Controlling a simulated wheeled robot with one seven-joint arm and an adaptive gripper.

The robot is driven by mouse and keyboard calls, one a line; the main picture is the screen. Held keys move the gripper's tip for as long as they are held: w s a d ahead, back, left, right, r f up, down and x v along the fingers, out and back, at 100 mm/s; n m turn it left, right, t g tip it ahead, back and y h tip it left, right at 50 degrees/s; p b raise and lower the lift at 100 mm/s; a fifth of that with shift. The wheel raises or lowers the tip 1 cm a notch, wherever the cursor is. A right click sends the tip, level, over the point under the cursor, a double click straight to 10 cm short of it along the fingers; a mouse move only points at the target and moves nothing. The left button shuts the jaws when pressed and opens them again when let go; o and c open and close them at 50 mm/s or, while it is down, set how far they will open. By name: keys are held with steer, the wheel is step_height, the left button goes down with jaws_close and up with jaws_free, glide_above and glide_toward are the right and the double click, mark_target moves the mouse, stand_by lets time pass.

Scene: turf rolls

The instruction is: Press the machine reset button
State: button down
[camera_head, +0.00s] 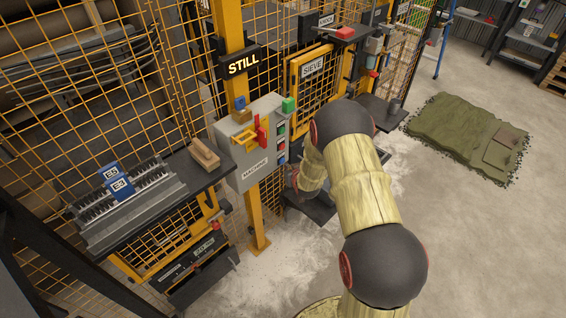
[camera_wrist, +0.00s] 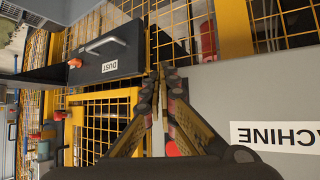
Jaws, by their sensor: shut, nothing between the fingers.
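The grey machine box (camera_head: 250,150) labelled MACHINE is mounted on the yellow post, left of my arm in the head view. Its right side carries a column of small coloured buttons (camera_head: 281,129); I cannot read which is the reset button. A red handle (camera_head: 263,133) is on its front. In the wrist view the MACHINE label (camera_wrist: 280,136) shows upside down at right. My gripper (camera_wrist: 163,72) is shut and empty, its fingertips meeting beside the grey box. A red round part (camera_wrist: 173,149) shows between the fingers, partly hidden. My arm hides the gripper in the head view.
Yellow mesh fencing (camera_head: 110,60) stands behind. A shelf (camera_head: 215,175) with a wooden block (camera_head: 204,153) is left of the box. A dark box labelled DUST (camera_wrist: 105,55) is left of the fingers. A green mat (camera_head: 460,130) lies on the open floor at right.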

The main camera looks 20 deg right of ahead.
steer(key=shift+s, duration=0.1)
steer(key=s, duration=0.1)
steer(key=s+d, duration=0.1)
steer(key=s, duration=0.2)
steer(key=shift+s+d, duration=0.3)
steer(key=shift+d, duration=0.05)
stand_by(0.6)
